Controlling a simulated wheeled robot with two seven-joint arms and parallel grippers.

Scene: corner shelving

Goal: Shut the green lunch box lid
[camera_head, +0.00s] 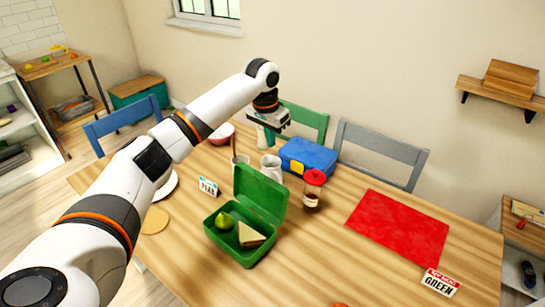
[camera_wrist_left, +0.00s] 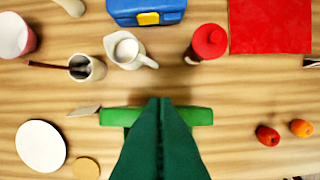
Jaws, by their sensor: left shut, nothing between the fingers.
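The green lunch box (camera_head: 236,256) stands on the table, its lid (camera_head: 262,192) raised upright at the back. A green pear (camera_head: 224,221) and a sandwich wedge (camera_head: 250,234) lie inside. My left gripper (camera_head: 268,143) is shut and empty, in the air above the table and apart from the lid; in the head view it shows above and beyond the box. In the left wrist view its dark green fingers (camera_wrist_left: 158,100) are together. They hide most of the box there; a lighter green strip of the lid (camera_wrist_left: 200,116) shows on both sides. My right gripper is not in view.
A blue lunch box (camera_head: 309,156), a white jug (camera_head: 271,167) and a red-lidded jar (camera_head: 312,192) stand behind the green box. A small card sign (camera_head: 208,186) is left of the lid. A red mat (camera_head: 398,230) lies right; bare table separates it from the box.

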